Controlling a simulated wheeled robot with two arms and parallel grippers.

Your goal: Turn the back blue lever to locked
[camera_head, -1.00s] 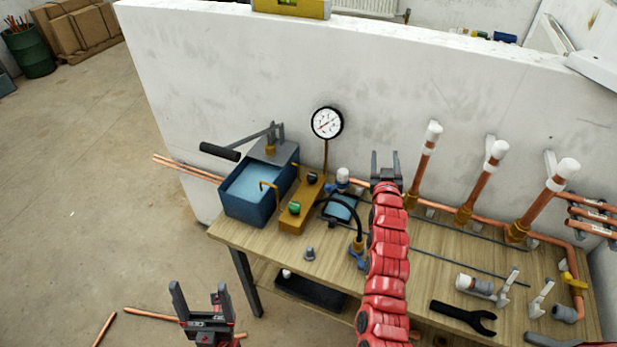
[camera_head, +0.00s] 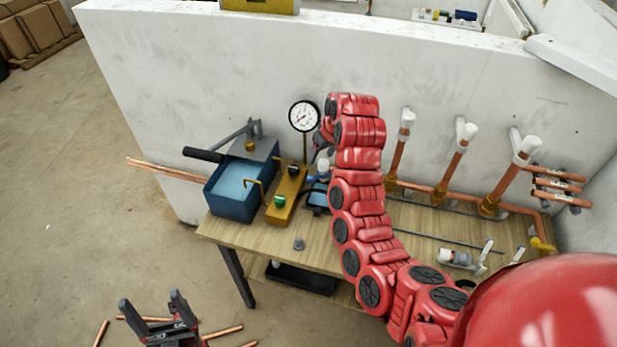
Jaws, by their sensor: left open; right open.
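I cannot make out a clear blue lever now; my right arm covers the area right of the brass block. A small blue part (camera_head: 317,197) shows at the left edge of that arm, and I cannot tell whether it is a lever. My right gripper (camera_head: 321,142) is just right of the pressure gauge, near the wall, mostly hidden by its own wrist; only a grey part shows. It is open. My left gripper (camera_head: 152,304) is open and empty over the floor, left of the bench.
A blue water tank (camera_head: 230,203) with a black-handled pump stands on the bench (camera_head: 250,238). A brass block (camera_head: 285,195) has green and black knobs. The gauge (camera_head: 304,116) stands behind it. Upright copper pipes (camera_head: 450,163) with white caps are on the right. Loose copper pipes lie on the floor.

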